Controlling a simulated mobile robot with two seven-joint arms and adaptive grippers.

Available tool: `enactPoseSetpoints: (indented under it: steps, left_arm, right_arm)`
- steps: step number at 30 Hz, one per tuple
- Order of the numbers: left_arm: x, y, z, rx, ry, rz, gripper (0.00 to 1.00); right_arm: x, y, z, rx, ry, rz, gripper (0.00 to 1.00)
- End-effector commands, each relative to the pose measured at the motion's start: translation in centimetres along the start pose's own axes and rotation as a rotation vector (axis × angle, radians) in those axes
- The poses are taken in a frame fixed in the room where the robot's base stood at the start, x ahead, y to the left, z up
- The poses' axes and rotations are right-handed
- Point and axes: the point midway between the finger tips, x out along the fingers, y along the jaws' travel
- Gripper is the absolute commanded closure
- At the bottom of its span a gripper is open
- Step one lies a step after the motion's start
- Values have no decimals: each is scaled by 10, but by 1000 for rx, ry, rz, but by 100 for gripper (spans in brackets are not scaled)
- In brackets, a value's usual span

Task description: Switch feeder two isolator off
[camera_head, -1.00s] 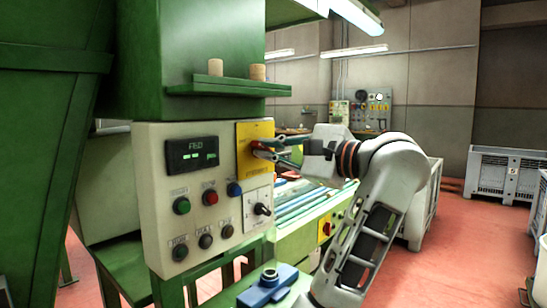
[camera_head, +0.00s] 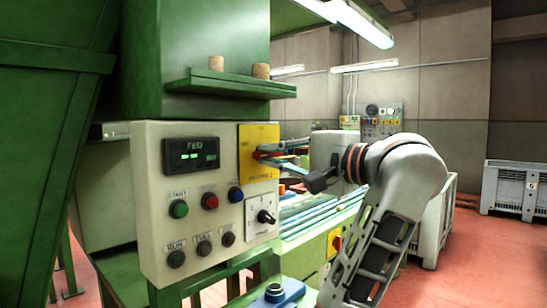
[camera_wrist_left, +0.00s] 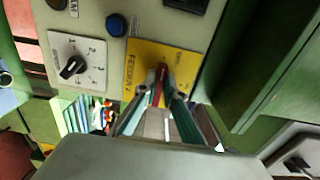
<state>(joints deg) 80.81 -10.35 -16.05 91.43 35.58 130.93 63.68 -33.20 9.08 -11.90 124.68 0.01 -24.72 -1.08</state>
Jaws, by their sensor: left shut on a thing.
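The feeder two isolator is a yellow plate (camera_head: 258,138) with a red handle (camera_head: 259,154), at the upper right of the control panel in the head view. My left gripper (camera_head: 267,157) reaches it from the right and is shut on the red handle. In the left wrist view the handle (camera_wrist_left: 160,78) stands between the two fingertips (camera_wrist_left: 160,88), in front of the yellow plate (camera_wrist_left: 138,66). The handle appears to lie crosswise on the plate. The fingers hide part of the handle and of the plate's lettering. My right gripper is not in view.
The cream panel (camera_head: 150,200) carries a display, several push buttons and a rotary selector (camera_head: 265,216) just below the isolator. A green shelf (camera_head: 235,88) with two corks overhangs it. A conveyor (camera_head: 310,215) lies behind my arm. Grey crates stand at the right.

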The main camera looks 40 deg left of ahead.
Motion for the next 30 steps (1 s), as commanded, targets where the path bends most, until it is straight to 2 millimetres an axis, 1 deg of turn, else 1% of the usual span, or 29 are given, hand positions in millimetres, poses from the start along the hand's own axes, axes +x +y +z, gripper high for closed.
enactPoseSetpoints:
  steps: [10, 12, 13, 23, 26, 30]
  left_arm:
    - [0, -1, 0, -6, -1, 1, 100]
    - [0, -1, 0, -6, 0, 1, 78]
    - [0, -1, 0, -6, 0, 1, 74]
    - [-1, 0, 0, -4, 0, 1, 74]
    - [-8, 0, 0, -3, 2, 1, 74]
    - [-28, 0, 0, -3, 4, 2, 74]
  right_arm:
    - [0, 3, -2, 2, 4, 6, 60]
    - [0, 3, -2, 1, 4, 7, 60]
    - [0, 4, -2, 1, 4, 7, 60]
    - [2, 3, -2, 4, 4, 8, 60]
    - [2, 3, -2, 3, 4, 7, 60]
    - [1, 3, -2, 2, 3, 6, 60]
